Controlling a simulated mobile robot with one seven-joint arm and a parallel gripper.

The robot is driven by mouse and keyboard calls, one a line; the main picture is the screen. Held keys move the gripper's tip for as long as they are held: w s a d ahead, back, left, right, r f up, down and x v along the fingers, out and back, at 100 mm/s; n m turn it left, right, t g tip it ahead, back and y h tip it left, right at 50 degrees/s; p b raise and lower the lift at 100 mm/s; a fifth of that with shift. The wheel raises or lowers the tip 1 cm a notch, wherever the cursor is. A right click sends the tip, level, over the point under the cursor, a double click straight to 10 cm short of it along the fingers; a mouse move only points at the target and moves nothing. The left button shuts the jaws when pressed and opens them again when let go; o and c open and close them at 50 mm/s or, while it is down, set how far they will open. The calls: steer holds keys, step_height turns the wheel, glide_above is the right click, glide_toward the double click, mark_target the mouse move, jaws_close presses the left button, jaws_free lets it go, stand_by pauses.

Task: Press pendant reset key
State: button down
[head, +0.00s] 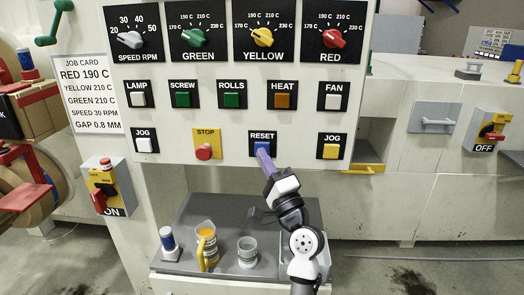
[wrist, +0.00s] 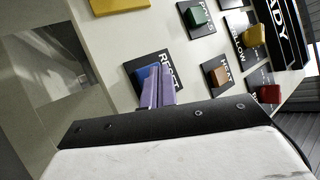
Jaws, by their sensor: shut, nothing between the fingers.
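The blue reset key (head: 261,145) sits on its black plate labelled RESET, low on the pendant panel (head: 232,119). My gripper (head: 263,154) has its purple fingers shut and empty, with the tips right in front of the key and overlapping its lower part. In the wrist view the blue key (wrist: 144,78) shows beside and behind the tips of my gripper (wrist: 158,74). I cannot tell whether the tips touch it or whether the key is pushed in.
The red STOP button (head: 204,152) is to the left of the reset key, and the yellow JOG button (head: 331,152) is to the right. The HEAT button (head: 282,101) is above. A grey shelf (head: 186,222) below holds a jug (head: 207,243) and cups.

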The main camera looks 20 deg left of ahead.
steer(key=shift+w+a, duration=0.1)
steer(key=shift+w, duration=0.3)
stand_by(0.3)
steer(key=shift+s+d, duration=0.25)
steer(key=shift+s, duration=0.55)
steer(key=s, duration=0.2)
steer(key=s+d, duration=0.1)
steer(key=s, duration=0.1)
steer(key=shift+s+d+p, duration=0.2)
steer(key=shift+s+p, duration=0.15)
steer(key=shift+s, duration=0.05)
stand_by(0.7)
